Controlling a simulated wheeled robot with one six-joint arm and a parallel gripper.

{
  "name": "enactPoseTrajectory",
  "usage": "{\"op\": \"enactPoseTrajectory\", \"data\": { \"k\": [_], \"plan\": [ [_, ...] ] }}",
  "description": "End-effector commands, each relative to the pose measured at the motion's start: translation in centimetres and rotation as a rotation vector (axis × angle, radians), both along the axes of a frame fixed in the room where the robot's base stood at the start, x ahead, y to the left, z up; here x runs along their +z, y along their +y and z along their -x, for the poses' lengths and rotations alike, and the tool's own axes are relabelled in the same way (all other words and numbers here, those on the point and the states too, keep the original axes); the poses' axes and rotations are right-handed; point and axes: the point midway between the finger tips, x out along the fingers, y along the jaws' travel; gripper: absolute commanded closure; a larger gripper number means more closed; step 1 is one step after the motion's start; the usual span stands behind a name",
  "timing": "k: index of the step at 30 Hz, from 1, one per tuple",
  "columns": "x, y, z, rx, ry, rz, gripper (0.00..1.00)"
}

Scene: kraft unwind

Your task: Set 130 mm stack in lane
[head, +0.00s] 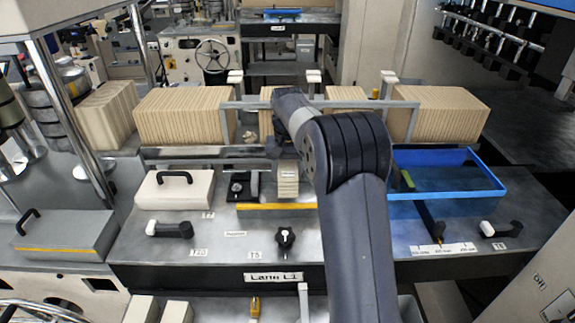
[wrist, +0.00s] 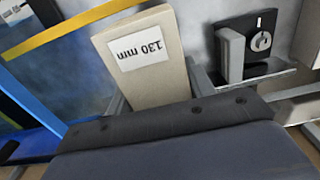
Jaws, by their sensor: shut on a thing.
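The 130 mm stack is a narrow cream block with a white "130 mm" label, seen large in the wrist view (wrist: 172,82). In the head view its layered end (head: 288,188) hangs below my wrist, behind the yellow bar. My gripper (wrist: 158,92) is shut on it, a grey finger on each side; the dark gripper body hides its near end. The label reads upside down in the wrist view. Whether the stack's underside touches the bench, I cannot tell.
A yellow bar (head: 255,206) lies along the bench and a black knob block (wrist: 250,48) stands beside the stack. A blue tray (head: 478,193) is to the right, a cream box with a handle (head: 175,195) to the left. Large kraft stacks (head: 185,118) line the back.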

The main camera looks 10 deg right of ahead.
Motion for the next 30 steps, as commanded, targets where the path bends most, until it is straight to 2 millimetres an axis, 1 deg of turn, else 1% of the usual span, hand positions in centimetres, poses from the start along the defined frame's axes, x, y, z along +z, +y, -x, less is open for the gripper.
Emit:
{"op": "enactPoseTrajectory", "data": {
  "k": [9,18,24,30],
  "plan": [
    [-2.5,0.0,0.0,0.0,0.001,0.0,0.76],
    [-4.5,0.0,0.0,0.0,0.0,0.0,0.76],
    [-5.4,0.0,0.0,0.0,0.0,0.0,0.76],
    [-5.8,0.0,0.0,0.0,0.0,0.0,0.76]
  ]
}}
